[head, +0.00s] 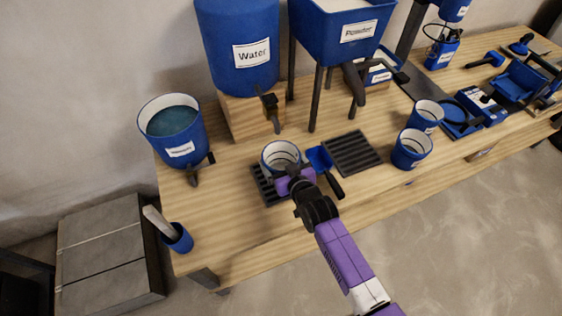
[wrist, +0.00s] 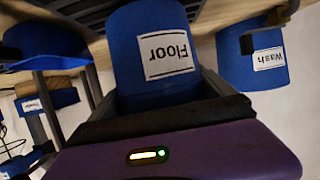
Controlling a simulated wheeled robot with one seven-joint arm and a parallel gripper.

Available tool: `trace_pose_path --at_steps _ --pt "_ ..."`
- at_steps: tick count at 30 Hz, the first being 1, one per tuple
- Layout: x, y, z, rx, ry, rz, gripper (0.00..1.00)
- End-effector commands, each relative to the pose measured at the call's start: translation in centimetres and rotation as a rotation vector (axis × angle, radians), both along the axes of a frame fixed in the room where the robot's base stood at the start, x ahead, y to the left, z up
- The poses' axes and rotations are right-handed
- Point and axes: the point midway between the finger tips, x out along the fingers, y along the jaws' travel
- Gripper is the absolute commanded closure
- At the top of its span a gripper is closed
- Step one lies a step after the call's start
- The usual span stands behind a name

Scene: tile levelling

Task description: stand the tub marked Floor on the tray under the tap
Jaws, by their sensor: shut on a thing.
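The tub marked Floor (head: 281,153) is a blue tub with a pale inside and dark rings. Its label reads upside down in the wrist view (wrist: 160,45). My gripper (head: 289,175) is shut on its near side, also seen in the wrist view (wrist: 165,103). The tub is upright at a black slatted tray (head: 266,192), hiding part of it; I cannot tell whether its base touches the slats. The black tap (head: 270,106) of the blue Water tank (head: 238,45) is above and just behind the tub.
A blue scoop with a black handle (head: 320,158) lies right of the tub, beside a second slatted tray (head: 353,153) below the Powder hopper (head: 350,30). A water-filled bucket (head: 172,122) stands left. Two blue tubs (head: 411,150) (head: 426,116) stand right.

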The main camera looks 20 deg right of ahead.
Motion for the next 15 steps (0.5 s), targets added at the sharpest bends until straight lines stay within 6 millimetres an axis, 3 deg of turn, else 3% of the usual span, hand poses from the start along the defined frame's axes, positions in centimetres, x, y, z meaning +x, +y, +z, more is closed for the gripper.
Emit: trace_pose_path --at_steps 14,15 --pt "0.03 0.01 -1.34 0.000 -0.003 0.000 0.50" --pt "0.02 0.01 -1.38 0.000 -0.002 0.000 0.06"
